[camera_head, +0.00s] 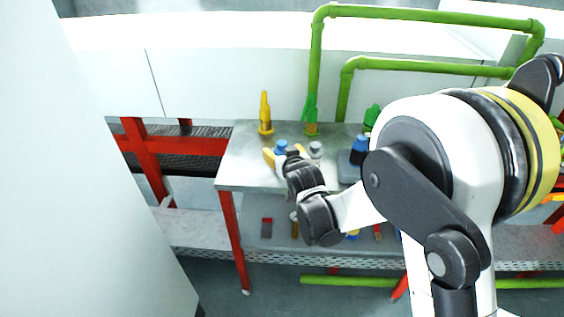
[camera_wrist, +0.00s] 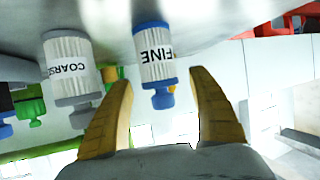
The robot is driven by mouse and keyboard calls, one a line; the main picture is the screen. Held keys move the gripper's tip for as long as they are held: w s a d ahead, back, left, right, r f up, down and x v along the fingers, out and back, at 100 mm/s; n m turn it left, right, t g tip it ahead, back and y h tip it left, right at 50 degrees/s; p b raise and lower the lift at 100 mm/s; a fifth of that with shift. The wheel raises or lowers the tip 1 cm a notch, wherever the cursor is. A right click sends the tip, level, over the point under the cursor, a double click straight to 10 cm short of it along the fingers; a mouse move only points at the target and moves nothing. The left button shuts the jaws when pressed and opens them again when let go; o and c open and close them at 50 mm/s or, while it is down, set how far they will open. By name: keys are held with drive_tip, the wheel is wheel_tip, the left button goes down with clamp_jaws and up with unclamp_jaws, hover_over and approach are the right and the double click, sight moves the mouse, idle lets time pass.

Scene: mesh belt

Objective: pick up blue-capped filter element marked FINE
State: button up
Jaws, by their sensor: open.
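The filter element marked FINE (camera_wrist: 156,60) is a white pleated cylinder with blue end caps, seen in the wrist view. Its blue cap (camera_head: 281,147) shows in the head view on the metal table, with the body mostly hidden by my gripper. My gripper (camera_head: 283,151) is open, its yellow fingers to either side of the blue cap. In the wrist view the blue knob lies between the fingers of my gripper (camera_wrist: 162,80), with gaps on both sides. A grey-capped filter marked COARSE (camera_wrist: 72,68) stands close beside it; its grey cap (camera_head: 315,148) also shows in the head view.
A yellow bottle-like object (camera_head: 265,114) and a green one (camera_head: 311,115) stand behind on the table (camera_head: 242,160). A blue-and-black item (camera_head: 358,151) is to the right. Green pipes (camera_head: 318,60) rise behind. Small items lie on the lower shelf (camera_head: 205,228).

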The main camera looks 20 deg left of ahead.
drive_tip(key=shift+w+a+f, duration=0.2)
drive_tip(key=shift+w+a, duration=0.1)
drive_tip(key=shift+w, duration=0.1)
drive_tip(key=shift+r, duration=0.1)
drive_tip(key=c, duration=1.3)
drive_tip(key=shift+c, duration=0.2)
